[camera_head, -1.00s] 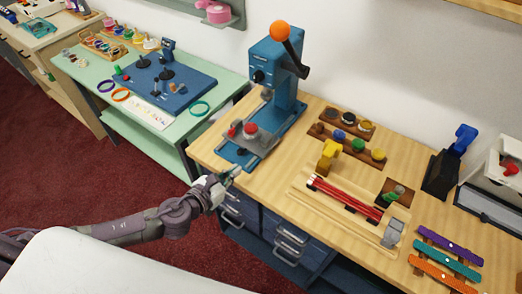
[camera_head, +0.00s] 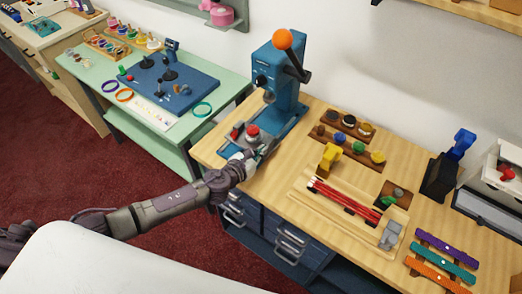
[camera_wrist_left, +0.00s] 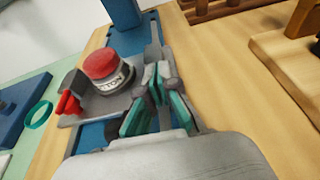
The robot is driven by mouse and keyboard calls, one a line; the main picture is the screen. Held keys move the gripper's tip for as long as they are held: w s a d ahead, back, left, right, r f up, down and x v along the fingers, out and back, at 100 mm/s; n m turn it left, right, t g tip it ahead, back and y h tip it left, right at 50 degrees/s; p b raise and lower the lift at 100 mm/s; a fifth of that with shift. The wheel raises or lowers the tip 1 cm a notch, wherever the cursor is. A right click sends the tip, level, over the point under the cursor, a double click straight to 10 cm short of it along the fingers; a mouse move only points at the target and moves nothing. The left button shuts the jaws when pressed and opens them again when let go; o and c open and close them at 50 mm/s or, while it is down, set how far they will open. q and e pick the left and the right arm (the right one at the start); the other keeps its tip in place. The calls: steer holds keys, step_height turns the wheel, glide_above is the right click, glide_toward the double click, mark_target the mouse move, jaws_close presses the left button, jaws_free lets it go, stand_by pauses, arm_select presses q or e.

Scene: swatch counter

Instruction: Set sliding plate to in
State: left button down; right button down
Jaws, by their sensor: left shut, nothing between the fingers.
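The blue press (camera_head: 277,75) with an orange-knobbed lever stands at the back left of the wooden counter. Its sliding plate (camera_head: 242,133) is at the front of the press base, carrying a round die with a red top (camera_head: 252,131). In the left wrist view the red-topped die (camera_wrist_left: 101,66) sits on the grey plate (camera_wrist_left: 88,108), with a small red part (camera_wrist_left: 69,103) on its left. My left gripper (camera_head: 258,155) is shut and empty, close beside the plate's front right side; its teal fingers (camera_wrist_left: 150,98) show in the wrist view. Whether they touch the plate is unclear. My right gripper is not seen.
A wooden tray with red rods (camera_head: 343,195) and a yellow tool (camera_head: 328,157) lie to the right. Wooden racks (camera_head: 345,148) stand behind them. A mint table (camera_head: 207,70) stands to the left. Drawers (camera_head: 290,240) are under the counter's front edge.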

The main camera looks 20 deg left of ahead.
mark_target(276, 137)
arm_select(q)
steer(key=w+d, duration=0.1)
steer(key=w, duration=0.1)
steer(key=w+d, duration=0.1)
steer(key=w, duration=0.2)
steer(key=w+d+b, duration=0.1)
steer(key=w, duration=0.2)
steer(key=shift+w+f, duration=0.1)
steer(key=shift+w, duration=0.25)
steer(key=shift+r, duration=0.45)
